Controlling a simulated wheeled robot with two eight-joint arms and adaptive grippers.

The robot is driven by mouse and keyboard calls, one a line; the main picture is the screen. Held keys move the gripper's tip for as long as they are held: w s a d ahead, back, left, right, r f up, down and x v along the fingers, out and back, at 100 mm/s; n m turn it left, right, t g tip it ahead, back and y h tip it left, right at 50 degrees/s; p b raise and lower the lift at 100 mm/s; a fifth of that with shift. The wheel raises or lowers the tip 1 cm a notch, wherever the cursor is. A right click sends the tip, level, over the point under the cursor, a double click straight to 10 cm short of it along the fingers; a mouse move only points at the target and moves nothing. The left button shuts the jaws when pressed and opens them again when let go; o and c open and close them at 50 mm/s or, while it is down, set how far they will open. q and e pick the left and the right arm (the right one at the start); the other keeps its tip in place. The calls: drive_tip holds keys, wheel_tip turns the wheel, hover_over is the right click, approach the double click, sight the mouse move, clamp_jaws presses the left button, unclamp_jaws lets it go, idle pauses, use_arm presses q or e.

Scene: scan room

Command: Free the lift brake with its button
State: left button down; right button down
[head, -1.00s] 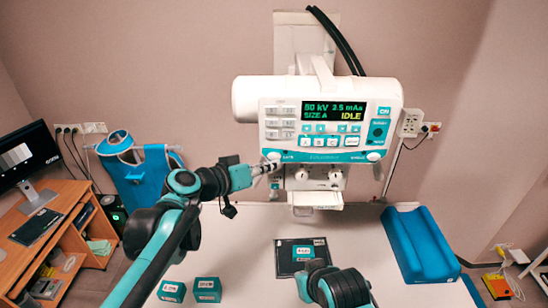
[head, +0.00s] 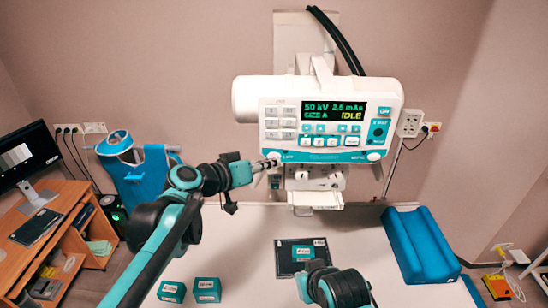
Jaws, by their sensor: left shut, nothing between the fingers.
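The white X-ray tube head (head: 250,98) hangs at the centre with a control panel (head: 325,156) on its front. Its green display (head: 334,111) reads 50 kV and IDLE. A round white button (head: 274,155) sits at the panel's lower left corner, with a small label beside it too small to read surely. My left gripper (head: 271,163) is shut and empty, its tips at the lower edge of that button. I cannot tell whether they touch it. A similar round button (head: 373,156) is at the lower right corner. My right gripper is not visible; only that arm's links show at the bottom.
A white table (head: 235,262) lies below, with a dark plate (head: 286,262), two teal boxes (head: 172,291) (head: 207,290) and a blue cushion (head: 420,245). A white collimator (head: 315,180) hangs beneath the panel, close right of my left gripper. A wooden desk (head: 60,235) is at left.

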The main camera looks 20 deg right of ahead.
use_arm(q)
drive_tip(key=shift+w, duration=0.25)
idle(0.3)
drive_tip(key=shift+s, duration=0.1)
drive_tip(key=shift+s+a, duration=0.2)
drive_tip(key=shift+s, duration=0.5)
drive_tip(key=s, duration=0.2)
drive_tip(key=s+a+p, duration=0.1)
drive_tip(key=s, duration=0.1)
drive_tip(key=shift+s+a, duration=0.15)
drive_tip(key=shift+s, duration=0.25)
idle(0.5)
